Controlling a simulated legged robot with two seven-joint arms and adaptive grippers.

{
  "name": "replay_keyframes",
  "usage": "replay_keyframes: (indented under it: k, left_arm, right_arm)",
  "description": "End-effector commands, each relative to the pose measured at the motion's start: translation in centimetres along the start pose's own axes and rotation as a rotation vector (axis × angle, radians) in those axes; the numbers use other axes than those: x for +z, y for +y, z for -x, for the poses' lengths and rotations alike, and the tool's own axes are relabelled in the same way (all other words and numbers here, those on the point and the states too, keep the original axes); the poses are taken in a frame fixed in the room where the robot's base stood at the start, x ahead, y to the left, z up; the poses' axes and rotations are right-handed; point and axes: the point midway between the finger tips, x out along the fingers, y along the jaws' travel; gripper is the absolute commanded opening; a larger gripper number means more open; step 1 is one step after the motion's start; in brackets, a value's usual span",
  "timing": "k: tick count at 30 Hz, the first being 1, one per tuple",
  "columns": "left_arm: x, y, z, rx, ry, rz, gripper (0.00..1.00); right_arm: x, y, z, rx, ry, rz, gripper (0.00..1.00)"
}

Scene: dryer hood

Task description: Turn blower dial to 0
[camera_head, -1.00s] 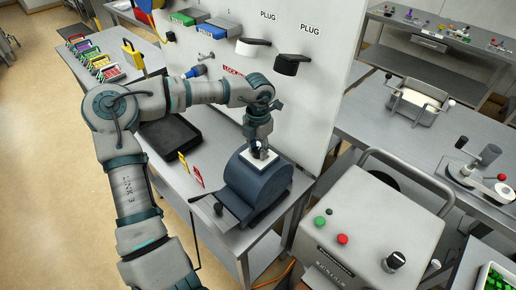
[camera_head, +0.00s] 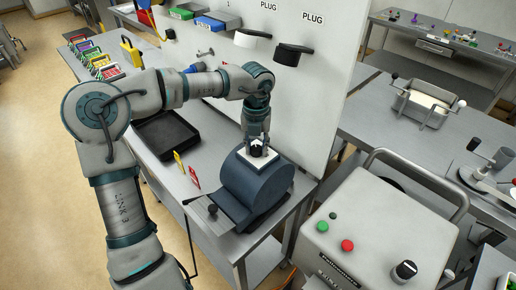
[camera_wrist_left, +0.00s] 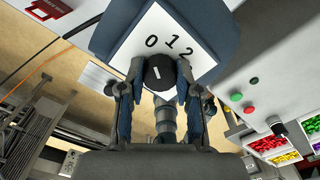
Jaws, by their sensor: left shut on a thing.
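The blower dial is a black round knob (camera_wrist_left: 160,72) on a white plate (camera_wrist_left: 196,22) marked 0, 1 and 2. The plate sits on top of the blue-grey blower housing (camera_head: 254,186) at the table's front edge. A short white mark on the knob points roughly toward the 0, but I cannot tell its exact alignment. My left gripper (camera_head: 257,144) comes down on the dial from above and is shut on it; the left wrist view shows a finger on each side of the knob. In the head view the fingers partly hide the knob. My right gripper is not in view.
A white panel (camera_head: 315,85) with two plug holders stands behind the blower. A black tray (camera_head: 166,133) and small red and yellow tags (camera_head: 187,172) lie left of it. A grey machine (camera_head: 385,230) with green and red buttons stands at the right.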

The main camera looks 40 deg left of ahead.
Motion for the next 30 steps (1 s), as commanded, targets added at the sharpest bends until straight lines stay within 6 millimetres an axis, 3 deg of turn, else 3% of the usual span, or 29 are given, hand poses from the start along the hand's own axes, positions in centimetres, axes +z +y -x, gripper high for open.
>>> replay_keyframes:
  k: [8, 20, 21, 23, 30]
  left_arm:
    - [0.13, -0.03, 0.18, -0.003, -0.007, 0.059, 0.0]
    - [0.13, -0.02, 0.23, -0.003, -0.007, 0.065, 0.0]
    - [0.12, -0.02, 0.22, -0.003, -0.007, 0.065, 0.43]
    - [0.1, -0.02, 0.2, -0.003, -0.006, 0.064, 0.58]
    - [0.03, 0.0, 0.1, -0.002, -0.003, 0.063, 0.59]
  right_arm:
    - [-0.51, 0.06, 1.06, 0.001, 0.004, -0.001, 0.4]
    - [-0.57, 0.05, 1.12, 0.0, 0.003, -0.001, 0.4]
    - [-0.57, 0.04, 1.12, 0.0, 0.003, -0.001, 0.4]
    - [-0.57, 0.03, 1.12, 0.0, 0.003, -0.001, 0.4]
    - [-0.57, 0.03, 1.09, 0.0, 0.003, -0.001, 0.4]
